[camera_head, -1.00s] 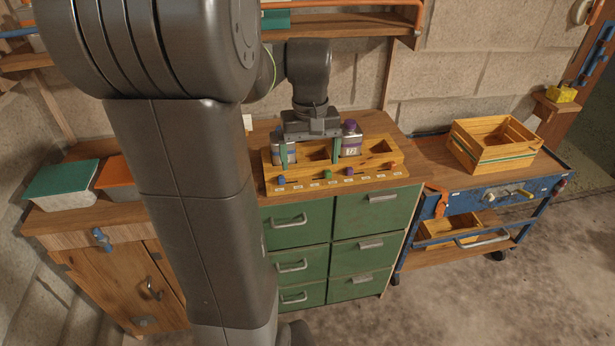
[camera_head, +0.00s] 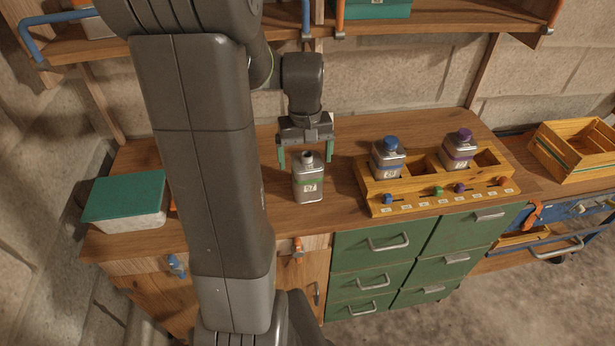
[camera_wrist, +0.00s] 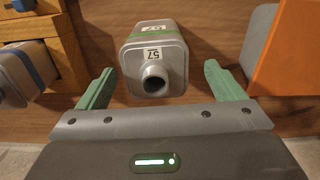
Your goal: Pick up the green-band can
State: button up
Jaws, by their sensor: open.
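The green-band can (camera_head: 309,182) is a silver can with a green band, a label and an open, uncapped neck. It stands upright on the wooden counter, left of the rack. My gripper (camera_head: 306,159) is open, just behind and above the can in the head view. In the wrist view the can (camera_wrist: 155,60) lies ahead, between the lines of the two green fingers of my gripper (camera_wrist: 155,84), with its dark neck opening facing the camera. The fingers look apart from the can; exact depth is hard to tell.
A wooden rack (camera_head: 425,203) to the right holds a blue-capped can (camera_head: 388,160) and a purple-capped can (camera_head: 458,152). A green-lidded box (camera_head: 125,200) stands at the left. In the wrist view an orange lid (camera_wrist: 290,50) is at right. A shelf (camera_head: 430,20) hangs above.

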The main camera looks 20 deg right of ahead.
jog(key=f, duration=0.5)
jog(key=shift+d+f, duration=0.1)
jog(key=shift+d, duration=0.15)
jog(key=shift+w, duration=0.1)
jog(key=c, duration=1.5)
